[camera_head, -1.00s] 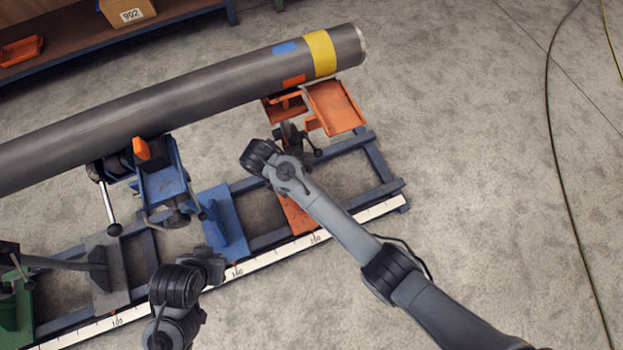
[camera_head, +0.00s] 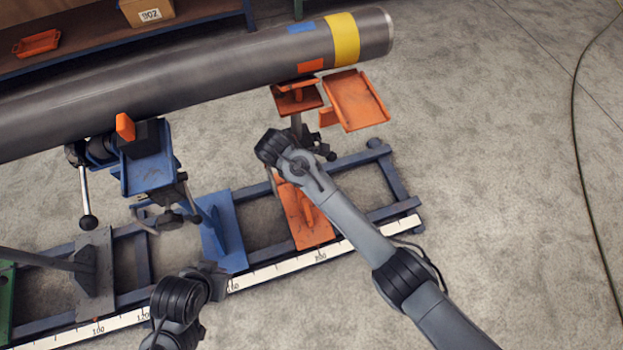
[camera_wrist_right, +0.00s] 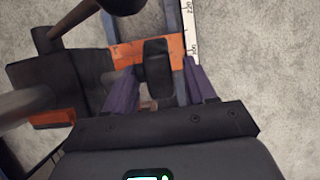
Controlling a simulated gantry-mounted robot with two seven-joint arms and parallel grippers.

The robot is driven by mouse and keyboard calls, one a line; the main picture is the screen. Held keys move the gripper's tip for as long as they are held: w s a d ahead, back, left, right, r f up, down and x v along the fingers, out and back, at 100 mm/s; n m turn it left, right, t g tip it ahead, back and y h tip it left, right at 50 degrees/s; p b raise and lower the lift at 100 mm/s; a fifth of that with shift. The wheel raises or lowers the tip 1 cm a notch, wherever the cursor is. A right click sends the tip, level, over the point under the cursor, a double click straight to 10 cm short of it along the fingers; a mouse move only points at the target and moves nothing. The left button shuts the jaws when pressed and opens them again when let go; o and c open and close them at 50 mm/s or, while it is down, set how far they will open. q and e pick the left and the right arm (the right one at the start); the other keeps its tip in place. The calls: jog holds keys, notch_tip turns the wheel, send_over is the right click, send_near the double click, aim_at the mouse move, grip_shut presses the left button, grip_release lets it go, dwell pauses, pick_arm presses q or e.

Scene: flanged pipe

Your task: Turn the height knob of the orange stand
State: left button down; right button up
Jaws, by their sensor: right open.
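The orange stand (camera_head: 304,218) is at the right end of the rail, its orange top plate (camera_head: 298,98) under the pipe (camera_head: 240,62). In the right wrist view, a black knob (camera_wrist_right: 158,68) lies between the two purple fingers of my right gripper (camera_wrist_right: 161,78), with the stand's orange base (camera_wrist_right: 124,56) behind it. The fingers are open, with a visible gap on the right side of the knob; contact on the left is unclear. In the head view, my right wrist hides these fingers. My left arm's dark end (camera_head: 205,276) is low in the head view; its jaws cannot be made out.
A blue stand (camera_head: 150,170) with a lever stands left of the orange one. An orange side tray (camera_head: 354,100) juts out on the right. A scale strip (camera_head: 270,273) runs along the rail's near side. The floor at right is clear, apart from a cable (camera_head: 575,120).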

jog(key=shift+b+x, duration=0.45)
jog(key=shift+x, duration=1)
jog(key=shift+c, duration=0.4)
jog(key=c, duration=0.9)
jog(key=y+p, duration=0.1)
jog(key=p, duration=0.2)
jog(key=g+y+p, duration=0.1)
jog(key=y+p, duration=0.1)
jog(key=p, duration=0.2)
jog(key=y+p, duration=0.1)
jog(key=p, duration=0.3)
jog(key=shift+r+g+y, duration=0.3)
jog(key=shift+w+a+f+y+p, duration=0.1)
jog(key=shift+f+y+p, duration=0.2)
jog(key=shift+y, duration=0.2)
jog(key=o, duration=1)
